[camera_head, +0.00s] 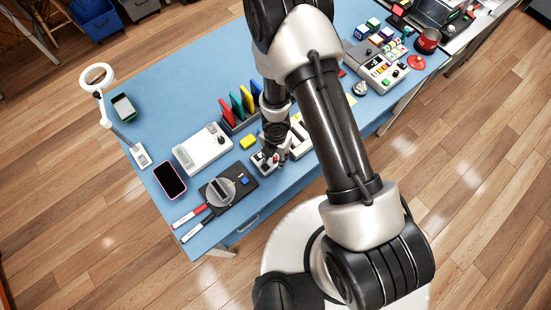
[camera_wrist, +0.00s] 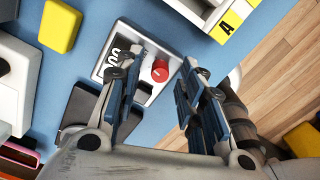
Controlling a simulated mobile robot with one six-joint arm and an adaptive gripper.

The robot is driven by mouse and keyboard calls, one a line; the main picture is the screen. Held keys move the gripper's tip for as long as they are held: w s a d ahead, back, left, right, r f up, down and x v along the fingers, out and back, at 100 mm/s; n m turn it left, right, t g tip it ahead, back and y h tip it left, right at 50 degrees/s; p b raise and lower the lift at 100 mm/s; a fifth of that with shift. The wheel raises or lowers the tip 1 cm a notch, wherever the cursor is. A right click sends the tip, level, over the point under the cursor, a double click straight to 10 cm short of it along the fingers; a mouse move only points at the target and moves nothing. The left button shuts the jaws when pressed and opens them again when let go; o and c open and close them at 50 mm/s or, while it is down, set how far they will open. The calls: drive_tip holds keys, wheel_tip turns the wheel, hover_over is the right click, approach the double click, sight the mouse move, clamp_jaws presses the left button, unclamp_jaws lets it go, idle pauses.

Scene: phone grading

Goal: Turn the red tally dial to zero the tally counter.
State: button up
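The tally counter is a small light box with a grey top panel (camera_wrist: 142,42). It also shows in the head view (camera_head: 257,163), partly hidden by my gripper. Its red tally dial (camera_wrist: 161,70) is a round knob on the panel. A dark number window (camera_wrist: 119,50) with white digits is partly covered by my left finger, so I cannot read it fully. My gripper (camera_wrist: 160,71) is open and over the counter. The dial appears between the two fingertips, with a gap on each side; I cannot tell the height above it. In the head view my gripper (camera_head: 275,156) is over the counter.
A yellow block (camera_wrist: 60,26) lies beside the counter. A black pad with a round grey piece (camera_head: 220,189), a phone (camera_head: 169,180) and a white device (camera_head: 203,149) are to the left. A light tray (camera_head: 300,142) stands close on the right. The table's front edge is near.

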drive_tip(key=shift+f, duration=0.15)
clamp_jaws()
idle(0.4)
